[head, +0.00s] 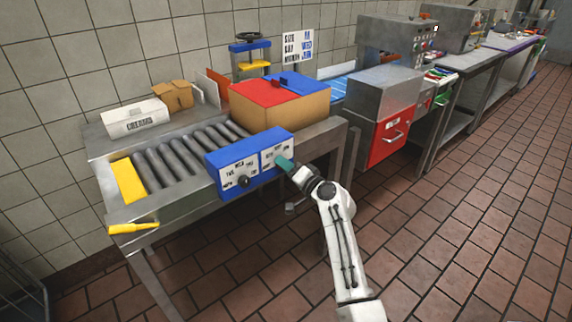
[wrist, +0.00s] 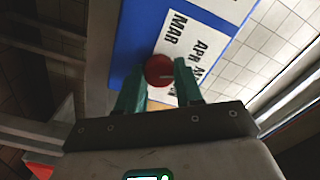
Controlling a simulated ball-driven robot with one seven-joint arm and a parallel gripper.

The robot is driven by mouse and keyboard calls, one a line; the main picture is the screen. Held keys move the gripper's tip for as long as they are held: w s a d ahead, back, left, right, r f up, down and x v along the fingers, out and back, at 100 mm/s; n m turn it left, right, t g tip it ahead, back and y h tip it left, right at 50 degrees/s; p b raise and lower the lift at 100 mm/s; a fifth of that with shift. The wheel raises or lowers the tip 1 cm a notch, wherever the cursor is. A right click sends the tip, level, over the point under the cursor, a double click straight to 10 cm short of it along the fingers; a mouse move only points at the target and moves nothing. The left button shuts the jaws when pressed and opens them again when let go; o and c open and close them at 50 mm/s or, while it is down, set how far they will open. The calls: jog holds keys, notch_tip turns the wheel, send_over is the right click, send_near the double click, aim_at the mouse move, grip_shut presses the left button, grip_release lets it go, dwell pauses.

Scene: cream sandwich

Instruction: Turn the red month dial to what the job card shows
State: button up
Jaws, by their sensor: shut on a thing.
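The blue panel (head: 213,163) is fixed to the front of the roller table. Its left plate carries a black day dial (head: 243,181). The red month dial (wrist: 158,70) is between the green fingers of my gripper (wrist: 160,78), which is shut on it. In the head view my gripper (head: 285,163) hides that dial. The white month plate (wrist: 190,35) shows MAR and APR, with further labels partly covered by a finger. A pale mark on the dial seems to point right in the wrist view. The job card (head: 298,46) has blue SIZE, DAY and MONTH entries; the month starts with J, but its small letters are unclear.
A carton with red and blue flaps (head: 290,112) stands behind the panel. Rollers (head: 185,150), a yellow plate (head: 128,180) and a white box (head: 135,118) are to the left. A red-fronted machine (head: 388,140) stands to the right. The tiled floor (head: 440,240) is clear.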

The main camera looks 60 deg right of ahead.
jog(key=m+p, duration=0.6)
jog(key=m, duration=0.7)
jog(key=shift+f, duration=0.15)
dwell(0.5)
jog(key=o, duration=1)
jog(key=shift+o, duration=0.2)
jog(key=v, duration=1.1)
jog(key=shift+w, duration=0.1)
